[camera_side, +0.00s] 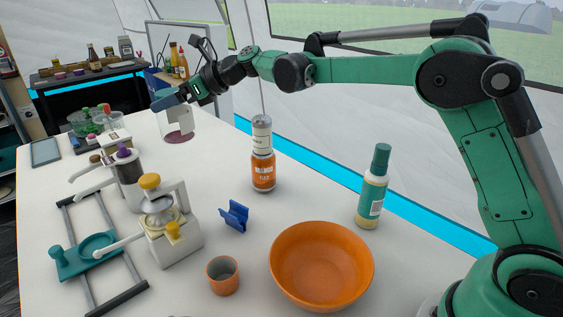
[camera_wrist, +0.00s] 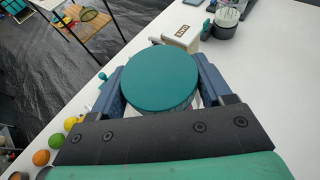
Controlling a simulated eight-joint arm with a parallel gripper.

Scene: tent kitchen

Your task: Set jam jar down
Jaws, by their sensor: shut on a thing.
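The jam jar (camera_side: 179,124) is at the far part of the white table in the side view, with a pale body and dark red at its base. In the wrist view its round teal lid (camera_wrist: 160,78) faces the camera. My gripper (camera_side: 172,102) is shut on the jar; in the wrist view its blue fingers (camera_wrist: 165,85) lie on either side below the lid. The jar looks roughly upright. I cannot tell whether its base touches the table.
The white table (camera_side: 215,160) has free room around the jar. An orange bottle (camera_side: 263,170), a blue holder (camera_side: 234,216), an orange bowl (camera_side: 321,264) and a yellow-topped dispenser (camera_side: 164,220) stand nearer. A white box (camera_wrist: 181,39) lies beyond the jar in the wrist view.

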